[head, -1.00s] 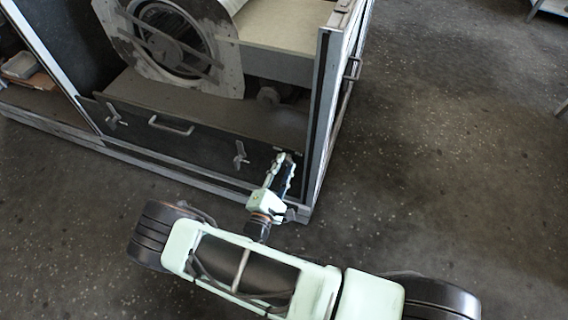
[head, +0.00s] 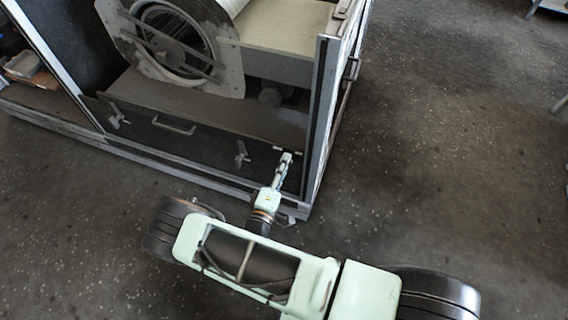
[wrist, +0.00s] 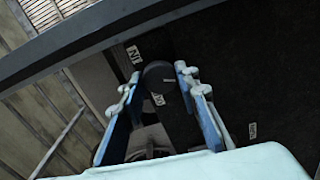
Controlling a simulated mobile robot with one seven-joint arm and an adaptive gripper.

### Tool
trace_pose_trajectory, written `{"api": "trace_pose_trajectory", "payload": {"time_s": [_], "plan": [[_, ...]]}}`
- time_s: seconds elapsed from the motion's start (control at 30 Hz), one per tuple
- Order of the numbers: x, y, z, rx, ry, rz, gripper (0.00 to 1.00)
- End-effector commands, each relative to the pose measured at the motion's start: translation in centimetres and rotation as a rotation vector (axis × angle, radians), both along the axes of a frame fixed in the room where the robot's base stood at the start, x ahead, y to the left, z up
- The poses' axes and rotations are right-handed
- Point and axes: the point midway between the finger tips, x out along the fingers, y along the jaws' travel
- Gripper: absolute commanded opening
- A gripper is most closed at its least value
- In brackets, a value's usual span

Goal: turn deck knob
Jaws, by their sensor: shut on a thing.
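The deck knob (wrist: 158,76) is a round dark knob with a pale mark on its face, set on a dark panel. In the wrist view it sits between the fingertips of my gripper (wrist: 168,78), which is shut on it. In the head view my gripper (head: 286,158) reaches the right end of the low dark front panel (head: 205,142). The knob is too small or hidden behind the fingers there.
A bar handle (head: 174,126) and two latches are left of my gripper. A frame post (head: 318,120) stands close on the right. Floor is free further right.

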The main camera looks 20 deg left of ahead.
Motion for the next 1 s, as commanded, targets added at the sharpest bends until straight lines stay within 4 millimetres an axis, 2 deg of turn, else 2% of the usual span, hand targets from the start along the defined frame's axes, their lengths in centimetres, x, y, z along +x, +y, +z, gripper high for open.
{"api": "trace_pose_trajectory", "payload": {"time_s": [0.63, 0.67, 0.7, 0.8, 1.0], "plan": [[-0.07, 0.07, -0.06, 0.051, -0.002, 0.001, 0.05], [-0.07, 0.07, -0.06, 0.051, -0.002, 0.001, 0.31], [-0.07, 0.08, -0.06, 0.051, -0.002, 0.001, 0.36], [-0.06, 0.06, -0.04, 0.051, -0.003, 0.001, 0.47], [-0.03, 0.03, -0.02, 0.050, -0.004, 0.001, 0.47]]}}
